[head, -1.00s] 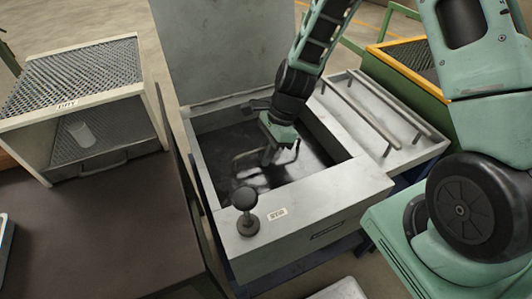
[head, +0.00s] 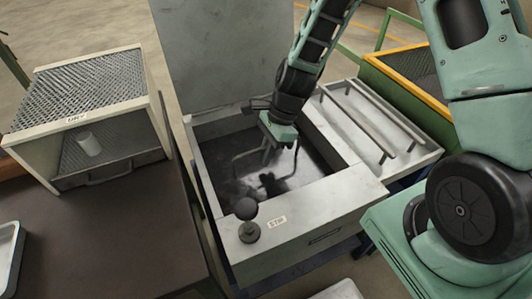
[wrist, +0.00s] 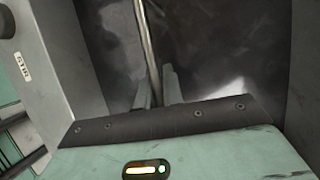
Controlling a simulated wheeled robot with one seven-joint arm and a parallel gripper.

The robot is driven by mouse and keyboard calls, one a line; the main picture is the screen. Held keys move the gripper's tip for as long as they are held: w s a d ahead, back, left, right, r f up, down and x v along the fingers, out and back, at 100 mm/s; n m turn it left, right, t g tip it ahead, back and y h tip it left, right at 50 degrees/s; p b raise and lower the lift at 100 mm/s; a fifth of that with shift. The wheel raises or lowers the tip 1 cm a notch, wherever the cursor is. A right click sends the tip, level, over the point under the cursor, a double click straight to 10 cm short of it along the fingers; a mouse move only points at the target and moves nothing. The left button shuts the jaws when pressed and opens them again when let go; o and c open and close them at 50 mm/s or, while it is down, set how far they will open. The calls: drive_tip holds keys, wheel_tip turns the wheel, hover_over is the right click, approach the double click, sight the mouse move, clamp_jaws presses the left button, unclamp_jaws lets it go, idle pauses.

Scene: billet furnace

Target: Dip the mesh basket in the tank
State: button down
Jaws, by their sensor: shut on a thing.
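The tank (head: 345,197) is an open grey box with dark liquid (head: 305,178) inside and a raised lid (head: 205,55) behind it. My gripper (head: 268,152) is over the tank opening, pointing down. It is shut on the basket's thin metal handle (head: 236,168), a bent bar whose legs go down to the dark surface. The mesh body of the basket is not visible; the dark liquid hides what is under the handle. In the wrist view the handle bar (wrist: 148,45) runs between my gripper's fingers (wrist: 158,88).
A black knob (head: 247,215) stands on the tank's front rim beside a STIR label (head: 276,222). A side shelf with two rails (head: 370,120) adjoins the tank's right.

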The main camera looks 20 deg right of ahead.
wheel_tip(320, 180, up, 20)
drive_tip(key=p, duration=1.7)
drive_tip(key=shift+p, duration=0.4)
drive_tip(key=shift+d+r, duration=0.1)
